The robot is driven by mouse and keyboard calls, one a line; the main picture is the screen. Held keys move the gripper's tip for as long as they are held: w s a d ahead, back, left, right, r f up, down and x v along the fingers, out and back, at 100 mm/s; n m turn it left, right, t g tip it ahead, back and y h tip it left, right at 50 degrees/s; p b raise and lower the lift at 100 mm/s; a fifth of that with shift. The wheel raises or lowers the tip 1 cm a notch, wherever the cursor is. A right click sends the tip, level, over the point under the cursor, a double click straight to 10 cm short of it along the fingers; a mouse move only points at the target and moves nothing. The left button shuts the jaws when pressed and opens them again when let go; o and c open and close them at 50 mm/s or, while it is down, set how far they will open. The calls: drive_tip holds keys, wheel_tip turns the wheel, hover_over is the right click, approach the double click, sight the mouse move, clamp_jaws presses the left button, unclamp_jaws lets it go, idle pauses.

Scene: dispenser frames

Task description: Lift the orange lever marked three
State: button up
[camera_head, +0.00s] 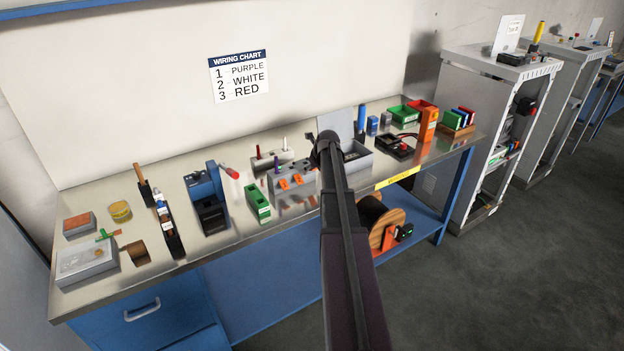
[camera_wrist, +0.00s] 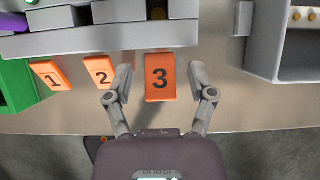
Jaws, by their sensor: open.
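The orange lever marked 3 (camera_wrist: 160,80) sticks out from the front of a grey terminal block (camera_wrist: 130,38) in the wrist view. My gripper (camera_wrist: 160,84) is open, with one finger on each side of this lever; a small gap shows on both sides. The orange levers marked 1 (camera_wrist: 51,76) and 2 (camera_wrist: 99,71) stand to its left, and lever 2 is close to my left finger. In the head view the block (camera_head: 290,180) sits on the bench with two orange levers showing; my arm hides the third lever and my gripper.
A green bin (camera_head: 257,202) stands left of the block, and a grey open box (camera_head: 357,160) stands to its right. The metal bench top (camera_wrist: 260,118) is bare in front of the block. A wiring chart (camera_head: 239,77) hangs on the wall.

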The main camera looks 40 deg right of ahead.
drive_tip(key=shift+f, duration=0.1)
drive_tip(key=t+b, duration=0.1)
drive_tip(key=f+t+b, duration=0.1)
drive_tip(key=b, duration=0.1)
drive_tip(key=shift+s, duration=0.25)
drive_tip(key=t+b, duration=0.1)
drive_tip(key=b, duration=0.1)
drive_tip(key=t+b, duration=0.2)
drive_tip(key=b, duration=0.1)
drive_tip(key=shift+f+t+h, duration=0.3)
drive_tip(key=t+b, duration=0.1)
drive_tip(key=b, duration=0.2)
drive_tip(key=t+b, duration=0.2)
drive_tip(key=b, duration=0.1)
drive_tip(key=shift+f, duration=0.4)
drive_tip(key=t+b, duration=0.2)
drive_tip(key=b, duration=0.1)
drive_tip(key=t+b, duration=0.1)
drive_tip(key=b, duration=0.1)
drive_tip(key=shift+w+f+h, duration=0.15)
drive_tip(key=shift+f+h, duration=0.1)
drive_tip(key=shift+h, duration=0.15)
